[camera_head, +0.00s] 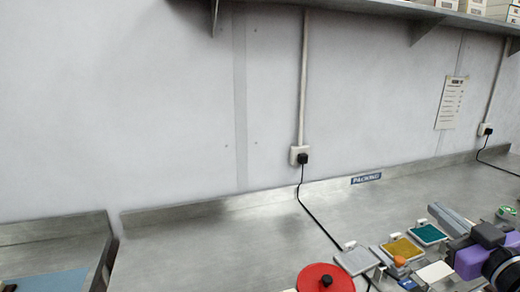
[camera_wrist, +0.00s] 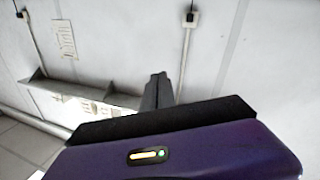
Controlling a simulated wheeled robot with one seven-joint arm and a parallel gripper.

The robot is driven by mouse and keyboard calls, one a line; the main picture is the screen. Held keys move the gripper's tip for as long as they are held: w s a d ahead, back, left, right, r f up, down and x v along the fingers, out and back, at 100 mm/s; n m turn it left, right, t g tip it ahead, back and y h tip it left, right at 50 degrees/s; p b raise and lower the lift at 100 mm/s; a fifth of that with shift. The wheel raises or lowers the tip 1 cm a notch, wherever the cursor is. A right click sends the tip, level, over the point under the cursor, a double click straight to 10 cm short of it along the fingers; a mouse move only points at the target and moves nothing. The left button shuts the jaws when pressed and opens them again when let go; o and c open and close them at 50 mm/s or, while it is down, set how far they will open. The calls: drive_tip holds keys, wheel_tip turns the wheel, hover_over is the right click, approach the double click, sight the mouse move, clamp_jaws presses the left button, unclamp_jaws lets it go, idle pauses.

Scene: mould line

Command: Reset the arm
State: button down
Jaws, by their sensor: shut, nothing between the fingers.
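My gripper (camera_wrist: 158,78) shows in the wrist view as two dark grey fingers pressed together, with nothing between them. They stick out beyond the black edge of my purple hand and point towards the pale wall, clear of any object. In the head view, purple and black parts of my arm (camera_head: 470,262) show at the lower right, above the right part of the bench.
A metal bench (camera_head: 220,255) runs along the wall, its left part clear. A red round lid (camera_head: 312,280), a yellow pad (camera_head: 401,248), a green pad (camera_head: 428,234) and other items crowd its right side. A black cable (camera_head: 318,222) hangs from a socket. A shelf (camera_head: 400,8) overhangs.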

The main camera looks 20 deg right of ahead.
drive_tip(key=s+a+f+g+y, duration=0.1)
drive_tip(key=s+a+f+y, duration=0.1)
drive_tip(key=s+a+f, duration=0.9)
drive_tip(key=s+a+f+g+y, duration=0.2)
drive_tip(key=s+a+f, duration=0.9)
drive_tip(key=s+a, duration=0.5)
drive_tip(key=s, duration=0.2)
drive_tip(key=shift+s+a+f+m, duration=0.25)
drive_tip(key=shift+s+m, duration=0.15)
